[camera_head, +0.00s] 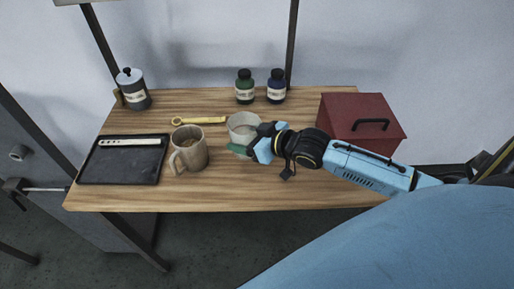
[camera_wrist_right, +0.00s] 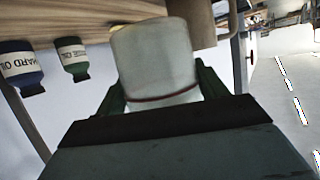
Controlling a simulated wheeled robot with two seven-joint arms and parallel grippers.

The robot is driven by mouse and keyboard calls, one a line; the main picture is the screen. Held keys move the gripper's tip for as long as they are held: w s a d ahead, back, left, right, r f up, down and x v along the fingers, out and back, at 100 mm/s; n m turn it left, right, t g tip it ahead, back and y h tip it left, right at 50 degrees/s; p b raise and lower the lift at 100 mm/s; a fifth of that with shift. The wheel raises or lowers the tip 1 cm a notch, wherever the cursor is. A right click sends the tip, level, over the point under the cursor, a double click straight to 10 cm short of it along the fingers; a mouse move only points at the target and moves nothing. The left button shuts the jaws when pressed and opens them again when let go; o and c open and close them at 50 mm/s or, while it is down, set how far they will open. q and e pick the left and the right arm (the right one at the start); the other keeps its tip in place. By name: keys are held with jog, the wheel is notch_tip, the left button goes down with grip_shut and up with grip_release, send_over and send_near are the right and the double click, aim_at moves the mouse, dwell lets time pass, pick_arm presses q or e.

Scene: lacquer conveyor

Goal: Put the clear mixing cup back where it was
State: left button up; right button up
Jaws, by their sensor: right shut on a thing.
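The clear mixing cup (camera_head: 243,124) is near the middle of the table, just right of the brown mug. My right gripper (camera_head: 249,141) reaches in from the right and is shut on the cup. In the right wrist view the translucent, whitish cup (camera_wrist_right: 153,58), with a dark red line around it, sits between the two green fingers of my right gripper (camera_wrist_right: 156,92). A green patch (camera_head: 237,149) shows below the cup; I cannot tell whether it is a finger or something on the table. Whether the cup touches the tabletop is unclear. My left gripper is out of view.
The brown mug (camera_head: 189,151) stands close left of the cup, with a yellow wrench-like tool (camera_head: 199,121) behind. A black tray (camera_head: 125,162) and a lidded jar (camera_head: 133,91) are left. Green (camera_head: 245,87) and blue (camera_head: 277,87) bottles stand behind; a red box (camera_head: 358,120) is right.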

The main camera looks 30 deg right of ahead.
jog(key=d, duration=0.1)
jog(key=d+r, duration=0.1)
jog(key=d+p, duration=0.1)
jog(key=shift+w+d+r, duration=0.2)
jog(key=shift+w, duration=0.2)
jog(key=f, duration=0.5)
jog(key=f+b, duration=0.1)
jog(key=f, duration=0.4)
jog(key=shift+w+d, duration=0.1)
jog(key=shift+d, duration=0.1)
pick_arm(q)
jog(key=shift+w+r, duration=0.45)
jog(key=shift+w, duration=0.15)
pick_arm(e)
jog(key=shift+f, duration=0.1)
jog(key=o, duration=1)
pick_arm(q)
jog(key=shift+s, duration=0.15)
